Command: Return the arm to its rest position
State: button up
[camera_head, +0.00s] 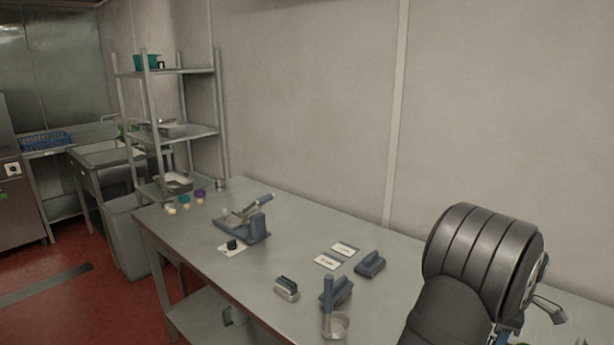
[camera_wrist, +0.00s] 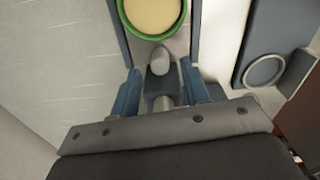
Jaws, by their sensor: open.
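My gripper (camera_wrist: 161,72) shows in the wrist view with its two blue fingers apart. A grey rounded piece (camera_wrist: 160,60) shows between and just beyond the fingers; I cannot tell whether they touch it. Beyond it is a green-rimmed round vessel (camera_wrist: 153,14) with pale yellow contents, cut off by the top edge.
A blue-grey block with a round ring (camera_wrist: 265,69) stands to the right in the wrist view. In the head view the steel table (camera_head: 200,250) holds a lever device (camera_head: 256,222), white cards (camera_head: 327,262), blue-grey holders (camera_head: 369,265) and a clear beaker (camera_head: 336,326). A shelf rack (camera_head: 170,132) stands at the back left.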

notch_tip(320, 180, up, 14)
notch_tip(320, 180, down, 18)
jog(key=shift+r, duration=0.25)
jog(key=s+d, duration=0.2)
jog(key=shift+s+d+r, duration=0.25)
jog(key=shift+s+d, duration=0.05)
jog(key=shift+s, duration=0.05)
notch_tip(320, 180, up, 17)
jog(key=m, duration=1)
jog(key=shift+w+r+m, duration=0.15)
jog(key=shift+r+m, duration=0.05)
jog(key=shift+m, duration=0.2)
jog(key=shift+a, duration=0.1)
